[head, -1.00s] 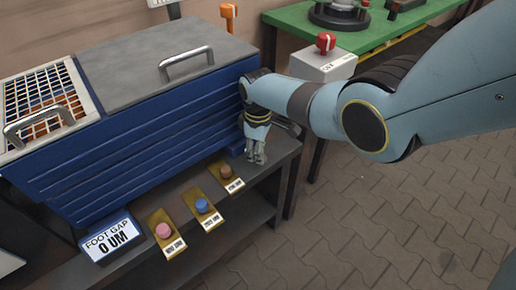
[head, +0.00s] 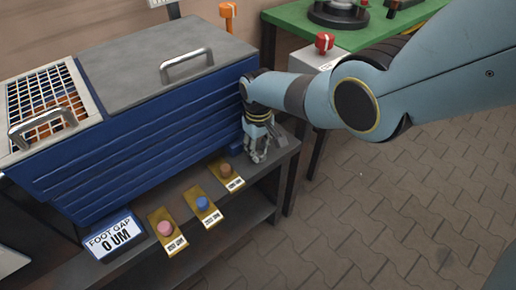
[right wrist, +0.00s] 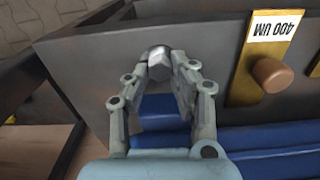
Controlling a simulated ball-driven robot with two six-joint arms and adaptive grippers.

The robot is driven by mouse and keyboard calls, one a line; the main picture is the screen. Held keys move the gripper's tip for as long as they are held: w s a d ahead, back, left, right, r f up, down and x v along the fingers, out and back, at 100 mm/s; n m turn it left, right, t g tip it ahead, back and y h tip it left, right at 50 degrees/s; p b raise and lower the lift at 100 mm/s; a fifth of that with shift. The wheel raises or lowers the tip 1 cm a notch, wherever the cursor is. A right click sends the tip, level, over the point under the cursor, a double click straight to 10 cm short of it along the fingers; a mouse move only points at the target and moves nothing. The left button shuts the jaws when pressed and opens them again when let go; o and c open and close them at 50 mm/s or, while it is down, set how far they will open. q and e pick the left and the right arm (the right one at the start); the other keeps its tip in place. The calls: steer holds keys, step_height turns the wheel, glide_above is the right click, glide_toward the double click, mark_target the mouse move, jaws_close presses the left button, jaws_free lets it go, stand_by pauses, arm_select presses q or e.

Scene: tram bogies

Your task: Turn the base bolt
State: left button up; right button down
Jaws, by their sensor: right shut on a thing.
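A grey faceted bolt head (right wrist: 159,66) stands between the fingertips of my right gripper (right wrist: 160,72) in the right wrist view. The fingers are shut on it. In the head view my right gripper (head: 258,158) points down at the right end of the dark bench (head: 268,160), beside the blue machine (head: 150,130). The bolt head cannot be told apart from the fingers there. A display (head: 113,236) at the machine's front reads "FOOT GAP 0 UM". My left gripper is not in view.
Brass plates with a pink knob (head: 165,228), a blue knob (head: 202,203) and a brown knob (head: 226,170) lie along the bench front. The brown knob's plate reads "400 UM" in the right wrist view (right wrist: 268,28). A green table (head: 300,22) stands behind. Paved floor is clear at right.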

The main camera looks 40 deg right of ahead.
mark_target(259, 152)
stand_by(0.3)
steer(key=c, duration=1.4)
jaws_free()
steer(key=shift+r, duration=0.15)
step_height(259, 152, up, 12)
steer(key=shift+f, duration=0.15)
steer(key=shift+s+f, duration=0.1)
steer(key=shift+t+h, duration=0.4)
steer(key=shift+s+d+f, duration=0.1)
steer(key=shift+s+f, duration=5.25)
steer(key=shift+s, duration=2.5)
steer(key=shift+s+a+f, duration=0.1)
steer(key=shift+s+f, duration=5.2)
steer(key=shift+s, duration=2.55)
steer(key=shift+s+d+f, duration=0.1)
steer(key=shift+s+f, duration=5.25)
steer(key=shift+s, duration=2.5)
